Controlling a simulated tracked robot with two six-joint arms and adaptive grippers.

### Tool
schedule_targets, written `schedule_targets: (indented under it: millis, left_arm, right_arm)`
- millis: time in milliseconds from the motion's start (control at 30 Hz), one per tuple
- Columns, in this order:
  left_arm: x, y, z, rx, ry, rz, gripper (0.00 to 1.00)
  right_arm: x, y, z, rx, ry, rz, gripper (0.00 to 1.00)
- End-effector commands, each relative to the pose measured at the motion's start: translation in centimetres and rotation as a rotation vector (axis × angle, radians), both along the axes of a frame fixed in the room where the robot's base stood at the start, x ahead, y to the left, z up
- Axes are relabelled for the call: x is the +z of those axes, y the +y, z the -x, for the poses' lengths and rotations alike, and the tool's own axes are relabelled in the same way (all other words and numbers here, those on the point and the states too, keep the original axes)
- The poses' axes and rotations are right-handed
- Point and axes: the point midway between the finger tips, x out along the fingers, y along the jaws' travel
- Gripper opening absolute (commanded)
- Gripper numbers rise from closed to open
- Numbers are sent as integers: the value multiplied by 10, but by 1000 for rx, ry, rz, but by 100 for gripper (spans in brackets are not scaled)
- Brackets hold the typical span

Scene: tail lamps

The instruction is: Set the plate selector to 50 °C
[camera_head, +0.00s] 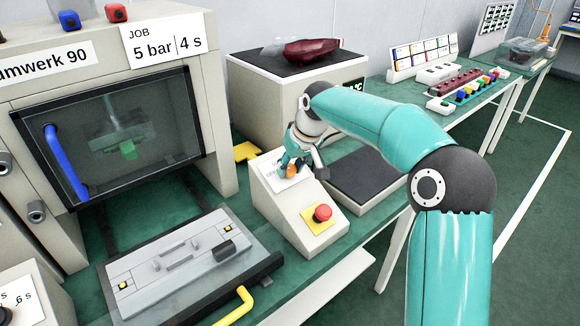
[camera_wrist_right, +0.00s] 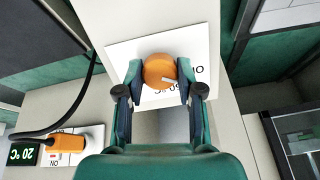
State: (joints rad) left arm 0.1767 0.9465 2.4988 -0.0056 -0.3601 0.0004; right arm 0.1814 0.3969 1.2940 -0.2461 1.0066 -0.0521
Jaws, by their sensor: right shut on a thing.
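An orange round knob (camera_wrist_right: 160,72) with a small white mark sits on a white label (camera_wrist_right: 125,52) in the right wrist view. The label's lettering is upside down there and mostly covered, so I cannot read the settings. In the head view the knob is largely hidden by my right gripper (camera_head: 292,166), on top of the sloped grey console (camera_head: 279,198). My right gripper (camera_wrist_right: 160,90) is shut on the orange knob, one finger on each side. A dark display (camera_wrist_right: 24,154) reads 20 °C in the wrist view. My left gripper is not in view.
A red button (camera_head: 322,213) on a yellow plate is low on the console. A press cabinet with a blue handle (camera_head: 64,163) stands left. A grey fixture with a yellow handle (camera_head: 236,305) lies in front. A dark flat pad (camera_head: 369,180) lies right of the console.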

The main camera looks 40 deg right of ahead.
Motion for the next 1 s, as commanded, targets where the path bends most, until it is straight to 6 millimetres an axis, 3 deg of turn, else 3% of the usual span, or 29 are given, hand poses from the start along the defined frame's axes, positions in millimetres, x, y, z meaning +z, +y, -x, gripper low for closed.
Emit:
schedule_targets:
  millis: [467, 1000]
  left_arm:
    - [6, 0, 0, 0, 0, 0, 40]
    - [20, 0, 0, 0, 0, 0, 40]
  right_arm:
    - [1, -1, 0, -115, 4, -65, 2]
    - [1, -2, 0, -541, 19, -276, 2]
